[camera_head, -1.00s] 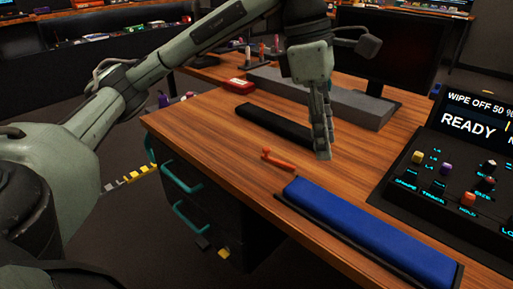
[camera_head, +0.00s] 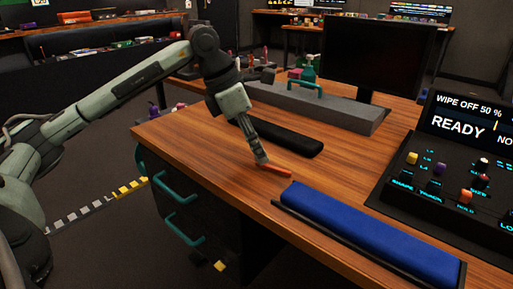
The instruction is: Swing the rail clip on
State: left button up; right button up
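An orange-red lever-like piece (camera_head: 276,171), which looks like the rail clip, lies on the wooden desk just behind the left end of the blue padded rest. My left gripper (camera_head: 262,163) points down at its left end, with the fingertips over or touching it. The fingers look close together, but the small view does not show whether they are shut on the piece. The piece's left end is partly hidden by the fingers. My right gripper is not in view.
The blue padded rest (camera_head: 365,232) runs along the desk's front edge. A black bar (camera_head: 278,132) and a long grey block (camera_head: 320,106) with a teal handle (camera_head: 306,84) lie behind. The control panel (camera_head: 455,180) stands at right. Bare desk (camera_head: 190,135) lies left.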

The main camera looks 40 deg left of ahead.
pick_arm(q)
jog(key=shift+f, duration=0.2)
jog(key=shift+c, duration=0.2)
grip_shut()
